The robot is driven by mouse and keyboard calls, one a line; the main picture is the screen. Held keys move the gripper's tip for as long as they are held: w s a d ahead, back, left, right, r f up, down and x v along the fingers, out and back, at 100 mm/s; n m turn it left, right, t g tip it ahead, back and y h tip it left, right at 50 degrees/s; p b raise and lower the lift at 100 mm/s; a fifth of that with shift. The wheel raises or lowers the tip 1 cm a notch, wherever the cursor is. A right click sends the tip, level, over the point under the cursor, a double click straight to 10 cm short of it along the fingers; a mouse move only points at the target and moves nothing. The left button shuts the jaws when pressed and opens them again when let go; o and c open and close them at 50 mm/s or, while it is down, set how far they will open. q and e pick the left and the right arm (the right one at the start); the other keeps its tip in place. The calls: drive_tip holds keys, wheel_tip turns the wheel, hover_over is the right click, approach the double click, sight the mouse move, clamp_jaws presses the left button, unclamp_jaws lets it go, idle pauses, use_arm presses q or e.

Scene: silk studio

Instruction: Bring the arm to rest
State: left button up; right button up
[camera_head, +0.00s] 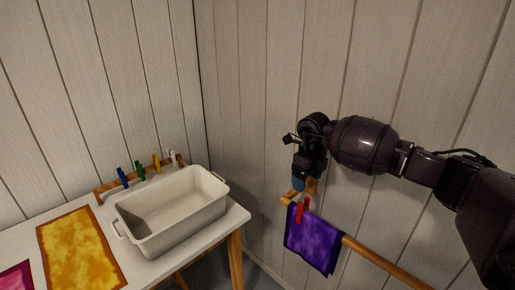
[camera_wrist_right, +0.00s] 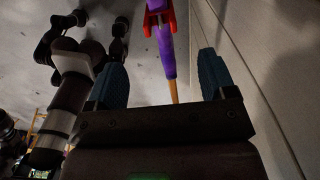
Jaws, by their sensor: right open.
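My right gripper (camera_head: 299,184) is at the wall rail, just above the purple cloth. In the right wrist view its two blue fingers (camera_wrist_right: 162,62) stand apart with nothing between them. The purple cloth (camera_head: 313,240) hangs over the wooden rail (camera_head: 385,263), with a red clip (camera_head: 302,212) on its upper edge near the rail's end. The right wrist view also shows the purple cloth (camera_wrist_right: 167,52), the red clip (camera_wrist_right: 174,20) and the rail (camera_wrist_right: 174,92) beyond the fingers. My left gripper does not show in the head view.
A white table (camera_head: 190,258) at the left holds an empty-looking pale basin (camera_head: 150,241). Behind it is a wooden rack with blue, green, yellow and white clips (camera_head: 139,170). A yellow cloth (camera_head: 78,250) and a pink cloth (camera_head: 17,279) lie flat. Plank walls stand close behind.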

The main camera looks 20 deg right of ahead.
drive_tip(key=w+a+r+m+t+y, duration=0.1)
drive_tip(key=a+r+m+t+y, duration=0.3)
drive_tip(key=a, duration=0.3)
drive_tip(key=w+a+r+m+t+y, duration=0.1)
drive_tip(key=a+r+t+y, duration=0.25)
drive_tip(key=a+y, duration=0.35)
drive_tip(key=w+a+r+m+t+y, duration=0.1)
drive_tip(key=a+r+m+t+y, duration=0.25)
drive_tip(key=a, duration=0.45)
drive_tip(key=s+d+f+m+t+h, duration=0.3)
drive_tip(key=s+d+f+m+h, duration=0.15)
drive_tip(key=f+m, duration=0.5)
drive_tip(key=s+d+f+m+t+h, duration=0.3)
drive_tip(key=s+f+m+h, duration=0.25)
drive_tip(key=m, duration=0.75)
drive_tip(key=s+d+f+m+g+h, duration=0.2)
drive_tip(key=s+f+m, duration=0.2)
drive_tip(key=s+f, duration=0.5)
drive_tip(key=s+d+f+m+g+h, duration=0.2)
drive_tip(key=s+f, duration=0.6)
drive_tip(key=s, duration=0.5)
drive_tip(key=shift+s+f+m+g+h, duration=0.35)
drive_tip(key=shift+m+g, duration=0.35)
drive_tip(key=shift+m, duration=0.5)
